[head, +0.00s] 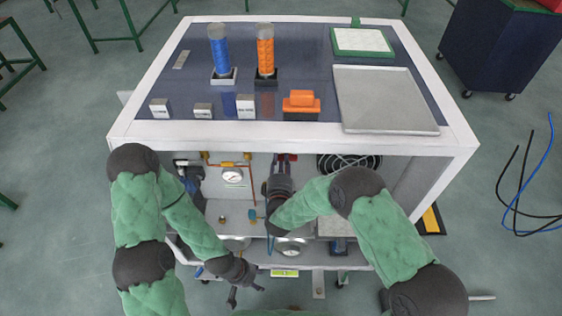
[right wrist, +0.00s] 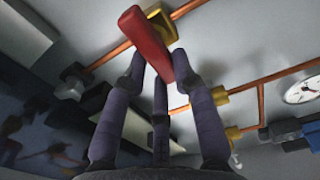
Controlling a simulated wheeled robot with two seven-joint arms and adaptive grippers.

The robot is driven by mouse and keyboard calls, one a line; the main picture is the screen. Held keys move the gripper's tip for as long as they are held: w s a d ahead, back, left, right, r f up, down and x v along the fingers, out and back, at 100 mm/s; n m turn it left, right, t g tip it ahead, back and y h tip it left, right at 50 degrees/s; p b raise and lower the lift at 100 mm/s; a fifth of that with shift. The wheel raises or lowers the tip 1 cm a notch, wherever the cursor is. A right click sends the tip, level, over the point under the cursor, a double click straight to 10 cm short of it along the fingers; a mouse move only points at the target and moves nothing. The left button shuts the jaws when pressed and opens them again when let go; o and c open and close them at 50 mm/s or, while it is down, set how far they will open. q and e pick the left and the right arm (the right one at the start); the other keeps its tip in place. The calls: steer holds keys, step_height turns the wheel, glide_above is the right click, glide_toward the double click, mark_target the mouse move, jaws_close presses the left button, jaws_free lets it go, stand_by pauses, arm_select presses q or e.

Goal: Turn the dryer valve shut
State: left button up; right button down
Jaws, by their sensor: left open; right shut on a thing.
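The dryer valve appears to be the red lever handle (right wrist: 147,40) on copper pipework in the right wrist view. It lies slanted, upper left to lower right. My right gripper (right wrist: 160,70) is shut on it, with fingers on both sides. In the head view my right gripper (head: 282,170) reaches into the open front of the white-framed cabinet (head: 290,134). Its fingers hide most of the handle there. My left gripper (head: 245,292) is open and empty, low in front of the cabinet and apart from it.
Inside the cabinet are a pressure gauge (head: 232,175), copper pipes (right wrist: 205,102) and a black fan (head: 348,163). A blue column (head: 219,48), an orange column (head: 265,52) and a grey tray (head: 384,127) are on top. The cabinet's top edge runs above my right gripper.

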steer(key=c, duration=1)
jaws_free()
steer(key=s, duration=1.2)
steer(key=shift+f, duration=0.1)
